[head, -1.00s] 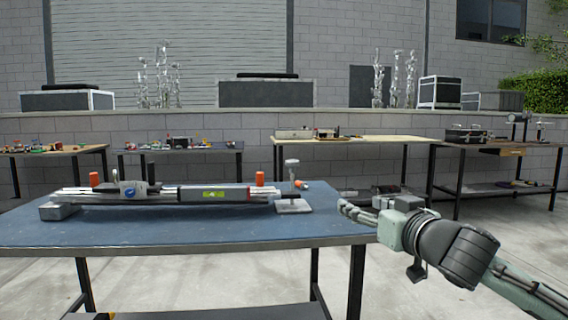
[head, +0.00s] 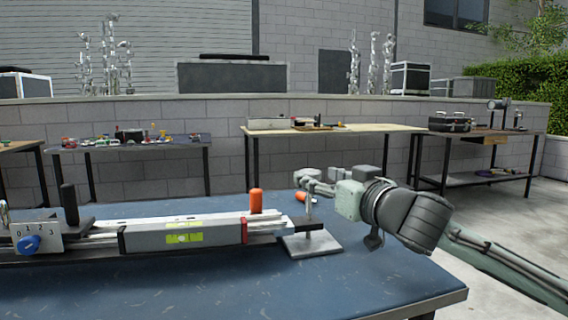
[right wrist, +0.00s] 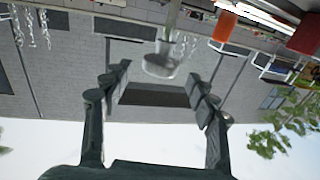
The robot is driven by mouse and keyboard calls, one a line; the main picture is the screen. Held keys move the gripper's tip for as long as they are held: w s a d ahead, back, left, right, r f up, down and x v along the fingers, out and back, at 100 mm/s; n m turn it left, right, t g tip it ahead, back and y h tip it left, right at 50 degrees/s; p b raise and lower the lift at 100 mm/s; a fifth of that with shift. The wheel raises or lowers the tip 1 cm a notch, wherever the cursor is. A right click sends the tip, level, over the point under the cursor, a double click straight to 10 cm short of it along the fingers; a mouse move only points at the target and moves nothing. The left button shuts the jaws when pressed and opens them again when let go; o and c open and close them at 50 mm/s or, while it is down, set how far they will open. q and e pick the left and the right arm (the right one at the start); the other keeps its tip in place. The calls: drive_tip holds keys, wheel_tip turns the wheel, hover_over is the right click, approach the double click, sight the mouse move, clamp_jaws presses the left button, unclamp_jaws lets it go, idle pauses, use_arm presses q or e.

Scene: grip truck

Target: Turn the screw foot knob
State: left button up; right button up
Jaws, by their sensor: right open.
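The screw foot is a grey flat plate (head: 318,244) with a thin upright post at the right end of a long rail assembly (head: 170,237) on the blue table. Its knob (right wrist: 158,65) shows as a pale round disc in the right wrist view, which looks upside down. My right gripper (right wrist: 163,82) is open, its two fingers spread to either side of the knob; contact cannot be told. In the head view the right gripper (head: 318,182) is at the top of the post and partly hides the knob. My left gripper is not in view.
The rail carries an orange handle (head: 256,201), a yellow-green level (head: 184,238) and a blue dial knob (head: 30,244) on a numbered plate. The blue table (head: 220,290) is clear in front. Other workbenches (head: 330,130) stand behind, along a block wall.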

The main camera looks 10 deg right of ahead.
drive_tip(key=shift+w, duration=0.35)
drive_tip(key=shift+w+a+r, duration=0.1)
drive_tip(key=shift+w, duration=0.2)
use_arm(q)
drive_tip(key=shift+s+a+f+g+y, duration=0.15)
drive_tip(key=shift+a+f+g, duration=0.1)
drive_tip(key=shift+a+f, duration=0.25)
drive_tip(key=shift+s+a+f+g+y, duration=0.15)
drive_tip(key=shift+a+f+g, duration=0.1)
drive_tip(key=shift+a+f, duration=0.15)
use_arm(e)
drive_tip(key=x, duration=0.7)
drive_tip(key=shift+c, duration=0.3)
drive_tip(key=c, duration=1.2)
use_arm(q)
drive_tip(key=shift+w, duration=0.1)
use_arm(e)
drive_tip(key=shift+c, duration=0.2)
